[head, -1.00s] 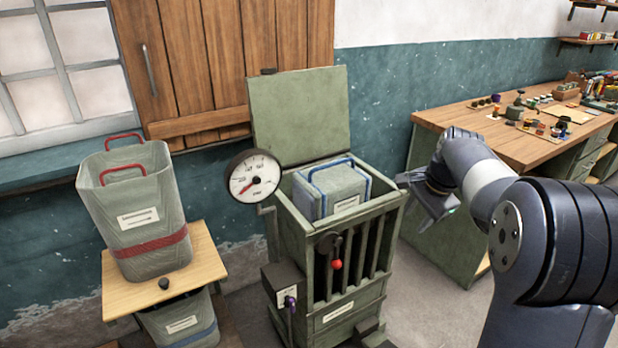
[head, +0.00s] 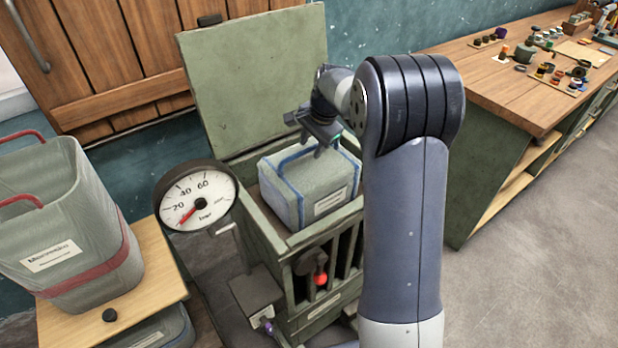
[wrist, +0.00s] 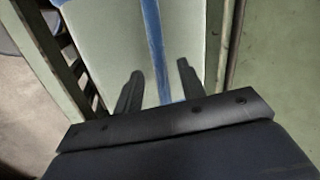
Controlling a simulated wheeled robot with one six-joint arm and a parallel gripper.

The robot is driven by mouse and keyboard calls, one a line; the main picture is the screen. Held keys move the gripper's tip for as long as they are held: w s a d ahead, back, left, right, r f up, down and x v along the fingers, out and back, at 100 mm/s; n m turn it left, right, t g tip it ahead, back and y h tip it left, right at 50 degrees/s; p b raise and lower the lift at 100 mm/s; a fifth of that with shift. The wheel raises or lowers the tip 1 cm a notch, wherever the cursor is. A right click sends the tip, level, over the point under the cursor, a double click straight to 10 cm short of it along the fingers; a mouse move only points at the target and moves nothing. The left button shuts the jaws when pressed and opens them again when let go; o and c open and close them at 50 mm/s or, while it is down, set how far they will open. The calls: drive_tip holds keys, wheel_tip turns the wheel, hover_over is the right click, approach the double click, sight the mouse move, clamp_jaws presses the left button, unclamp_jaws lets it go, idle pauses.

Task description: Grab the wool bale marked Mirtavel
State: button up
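A pale grey-green wool bale (head: 318,184) with blue straps sits in the top of the open green press box (head: 262,232). It has a white label on its front face, too small to read. My gripper (head: 322,146) hangs above the bale's far top edge. In the wrist view the two dark fingers (wrist: 160,88) are apart, on either side of a blue strap (wrist: 154,45), with the pale bale top (wrist: 110,38) beyond them. Nothing shows between the fingers except the strap and the bale surface. I cannot tell whether they touch it.
A round gauge (head: 197,200) stands at the press's left. The raised lid (head: 255,80) is behind the bale. A workbench (head: 520,80) with small items is at right.

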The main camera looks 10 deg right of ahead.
drive_tip(key=shift+x, duration=1.35)
drive_tip(key=shift+c, duration=0.4)
clamp_jaws()
drive_tip(key=shift+w+r, duration=0.1)
drive_tip(key=shift+r, duration=0.05)
